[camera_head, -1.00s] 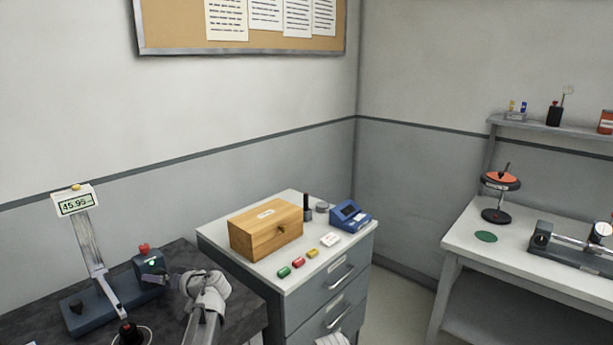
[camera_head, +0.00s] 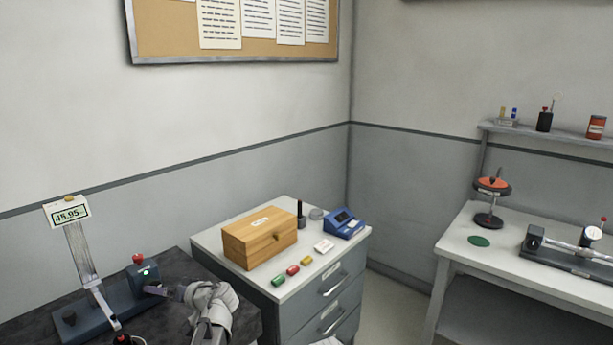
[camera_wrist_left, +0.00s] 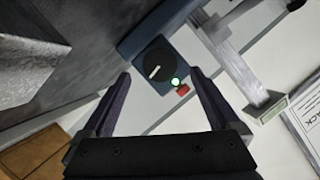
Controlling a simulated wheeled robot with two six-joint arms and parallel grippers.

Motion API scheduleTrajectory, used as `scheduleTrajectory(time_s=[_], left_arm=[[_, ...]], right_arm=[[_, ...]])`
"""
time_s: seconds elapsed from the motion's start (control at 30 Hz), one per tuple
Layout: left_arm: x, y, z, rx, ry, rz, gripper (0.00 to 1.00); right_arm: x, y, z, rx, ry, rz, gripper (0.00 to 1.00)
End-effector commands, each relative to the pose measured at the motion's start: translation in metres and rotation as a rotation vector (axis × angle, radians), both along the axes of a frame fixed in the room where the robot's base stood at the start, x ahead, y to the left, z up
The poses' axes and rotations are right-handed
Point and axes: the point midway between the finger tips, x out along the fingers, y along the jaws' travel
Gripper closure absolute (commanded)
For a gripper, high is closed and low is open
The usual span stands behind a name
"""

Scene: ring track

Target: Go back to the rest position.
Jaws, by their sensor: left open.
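My left gripper (camera_head: 168,291) is in the lower left of the head view, beside a dark blue device (camera_head: 145,275) with a red knob and a green light. Its fingers point left toward the device. In the left wrist view the gripper (camera_wrist_left: 160,76) is open, with nothing between the fingers. The device's round dial (camera_wrist_left: 154,68) shows just beyond the fingertips; a gap to it cannot be judged. My right gripper is not in view.
A dark bench (camera_head: 180,315) carries the device and a display reading 45.95 (camera_head: 70,214). A grey drawer cabinet (camera_head: 325,300) beside it holds a wooden box (camera_head: 260,238), several small coloured blocks and a blue instrument (camera_head: 344,223). A white table (camera_head: 455,245) stands at right.

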Motion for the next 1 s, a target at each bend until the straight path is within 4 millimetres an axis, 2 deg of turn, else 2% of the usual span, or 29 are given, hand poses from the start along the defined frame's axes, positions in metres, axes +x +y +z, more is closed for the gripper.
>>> scheduleTrajectory(time_s=[0.1,0.13,0.2,0.53,0.6,0.7,1.0], left_arm=[[-0.012,-0.021,0.01,-0.001,0.0,-0.002,0.05],[-0.012,-0.022,0.009,0.0,-0.001,0.0,0.05],[-0.001,-0.004,-0.002,-0.001,0.0,0.005,0.05],[0.026,0.051,-0.021,-0.001,-0.001,0.003,0.05],[0.02,0.048,-0.013,-0.071,-0.084,0.002,0.05],[0.02,0.048,-0.013,-0.168,-0.198,0.001,0.05],[0.019,0.048,-0.015,-0.471,-0.552,0.003,0.05]], right_arm=[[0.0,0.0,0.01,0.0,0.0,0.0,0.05],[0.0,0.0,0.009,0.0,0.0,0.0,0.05],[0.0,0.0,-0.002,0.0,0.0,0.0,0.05],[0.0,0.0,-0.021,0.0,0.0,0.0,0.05],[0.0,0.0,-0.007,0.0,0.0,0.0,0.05],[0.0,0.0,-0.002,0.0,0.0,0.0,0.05],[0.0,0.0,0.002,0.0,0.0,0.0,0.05]])
